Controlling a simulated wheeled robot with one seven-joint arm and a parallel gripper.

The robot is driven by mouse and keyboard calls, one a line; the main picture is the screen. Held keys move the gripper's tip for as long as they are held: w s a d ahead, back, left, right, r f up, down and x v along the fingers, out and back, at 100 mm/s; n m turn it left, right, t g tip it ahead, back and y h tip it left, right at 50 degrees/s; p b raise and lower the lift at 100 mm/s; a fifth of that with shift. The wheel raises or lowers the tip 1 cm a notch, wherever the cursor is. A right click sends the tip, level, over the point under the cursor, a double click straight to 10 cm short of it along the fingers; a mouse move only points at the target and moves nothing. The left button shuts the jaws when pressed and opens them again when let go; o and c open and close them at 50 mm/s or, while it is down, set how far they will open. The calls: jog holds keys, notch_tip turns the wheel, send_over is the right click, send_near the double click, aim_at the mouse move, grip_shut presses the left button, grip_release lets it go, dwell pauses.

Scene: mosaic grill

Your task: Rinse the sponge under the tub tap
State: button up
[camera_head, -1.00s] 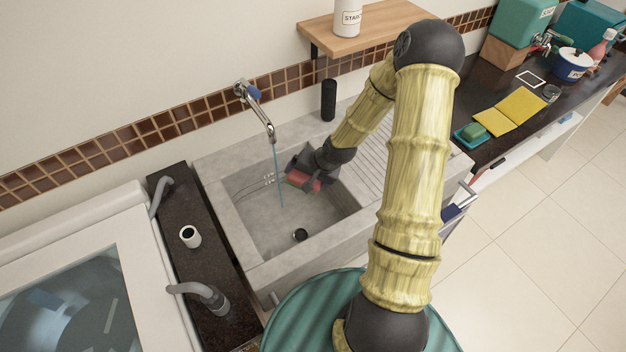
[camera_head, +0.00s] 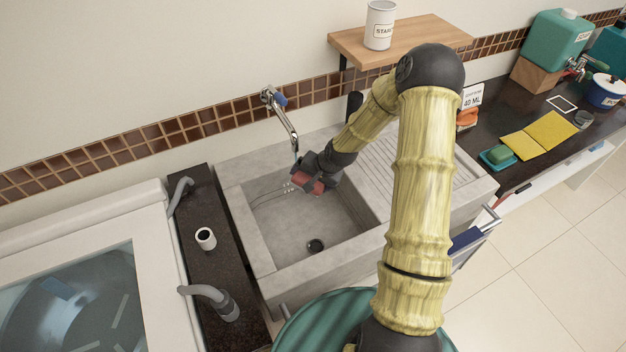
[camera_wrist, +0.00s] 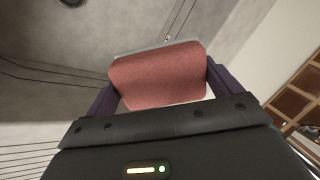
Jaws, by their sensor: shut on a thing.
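The sponge (camera_head: 308,184), reddish with a grey layer along one edge, is held between the fingers of my gripper (camera_head: 312,178). The wrist view shows the sponge (camera_wrist: 158,76) filling the space between both dark fingers. My gripper is over the concrete tub (camera_head: 262,262), at its back right, above the basin floor. The tub tap (camera_head: 286,125) comes from the wall and reaches down to the gripper. A short bit of blue water shows at its spout. Below that the gripper hides the stream, so I cannot tell whether water meets the sponge.
A dark drain (camera_head: 316,246) lies in the basin floor. The ribbed washboard (camera_head: 400,160) is to the right, partly behind my arm. A dark ledge with a white cup (camera_head: 205,238) and grey hoses is to the left. A wooden shelf (camera_head: 425,38) juts out above.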

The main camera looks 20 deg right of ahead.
dwell(0.4)
jog(key=s+d+p, duration=0.1)
jog(key=s+d, duration=0.3)
jog(key=s, duration=0.2)
jog(key=shift+s+d, duration=0.2)
jog(key=shift+s, duration=0.15)
dwell(0.5)
jog(key=shift+r, duration=0.1)
dwell(1.3)
jog(key=s+d+r+p, duration=0.2)
jog(key=s+r+p, duration=0.1)
jog(key=s+p, duration=0.1)
jog(key=shift+d+r+p, duration=0.3)
jog(key=shift+d+r, duration=0.05)
jog(key=shift+r, duration=0.05)
dwell(0.8)
